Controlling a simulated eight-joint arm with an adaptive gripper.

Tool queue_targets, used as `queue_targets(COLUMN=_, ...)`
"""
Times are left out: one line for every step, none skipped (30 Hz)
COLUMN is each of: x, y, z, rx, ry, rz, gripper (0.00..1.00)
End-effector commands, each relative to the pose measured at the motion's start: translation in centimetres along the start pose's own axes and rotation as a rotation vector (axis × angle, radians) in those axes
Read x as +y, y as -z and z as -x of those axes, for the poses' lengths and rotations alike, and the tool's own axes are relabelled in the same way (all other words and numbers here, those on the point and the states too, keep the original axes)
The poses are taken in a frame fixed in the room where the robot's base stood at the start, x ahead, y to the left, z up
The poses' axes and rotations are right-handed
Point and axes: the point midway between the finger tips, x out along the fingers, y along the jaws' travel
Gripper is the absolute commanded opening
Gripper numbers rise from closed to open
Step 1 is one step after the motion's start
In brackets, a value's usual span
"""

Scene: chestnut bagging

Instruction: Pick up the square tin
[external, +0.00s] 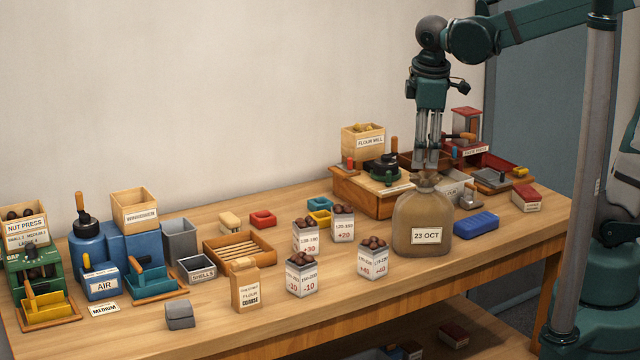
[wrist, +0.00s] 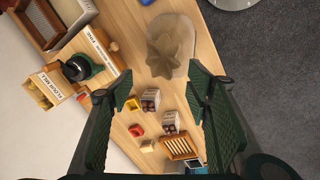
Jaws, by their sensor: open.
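No single object is clearly marked as the square tin. A small grey box (external: 180,315) with a rounded top edge stands at the front left of the bench and could be it. A taller open square grey bin (external: 180,240) stands behind it. My gripper (external: 427,166) points down, open and empty, at the neck of the brown sack (external: 422,222) in the external view; I cannot tell whether it is above or behind it. In the wrist view my gripper (wrist: 162,82) has its fingers wide apart, with the sack (wrist: 170,48) beyond them. The grey box is not recognisable there.
Several labelled boxes heaped with chestnuts (external: 302,279) stand mid-bench, left of the sack.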

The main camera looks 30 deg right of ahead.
Motion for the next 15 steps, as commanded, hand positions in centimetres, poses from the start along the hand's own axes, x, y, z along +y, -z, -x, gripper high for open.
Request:
queue_targets(x=-0.5, y=1.1, z=0.3, rx=-0.015, ry=0.004, rz=0.041, gripper=0.49)
queue_targets(x=-0.7, y=1.5, z=0.3, rx=-0.024, ry=0.006, rz=0.064, gripper=0.49)
queue_targets(x=-1.1, y=2.2, z=0.3, rx=-0.037, ry=0.009, rz=0.095, gripper=0.49)
queue_targets(x=-1.4, y=2.6, z=0.4, rx=-0.046, ry=0.011, rz=0.118, gripper=0.49)
queue_targets(x=-1.6, y=3.1, z=0.4, rx=-0.055, ry=0.013, rz=0.142, gripper=0.49)
queue_targets(x=-2.1, y=3.7, z=0.4, rx=-0.068, ry=0.017, rz=0.172, gripper=0.49)
queue_targets(x=-2.4, y=4.2, z=0.4, rx=-0.077, ry=0.019, rz=0.196, gripper=0.49)
queue_targets(x=-2.8, y=4.6, z=0.4, rx=-0.086, ry=0.021, rz=0.219, gripper=0.49)
queue_targets(x=-3.2, y=5.2, z=0.4, rx=-0.099, ry=0.023, rz=0.249, gripper=0.49)
queue_targets(x=-3.5, y=5.7, z=0.5, rx=-0.108, ry=0.025, rz=0.272, gripper=0.49)
queue_targets(x=-3.9, y=6.1, z=0.5, rx=-0.118, ry=0.027, rz=0.295, gripper=0.49)
queue_targets(x=-4.4, y=6.8, z=0.5, rx=-0.13, ry=0.03, rz=0.326, gripper=0.49)
queue_targets(x=-4.8, y=7.2, z=0.5, rx=-0.14, ry=0.032, rz=0.348, gripper=0.49)
queue_targets(x=-5.2, y=7.6, z=0.5, rx=-0.15, ry=0.035, rz=0.371, gripper=0.49)
queue_targets(x=-5.7, y=8.2, z=0.5, rx=-0.162, ry=0.037, rz=0.401, gripper=0.49)
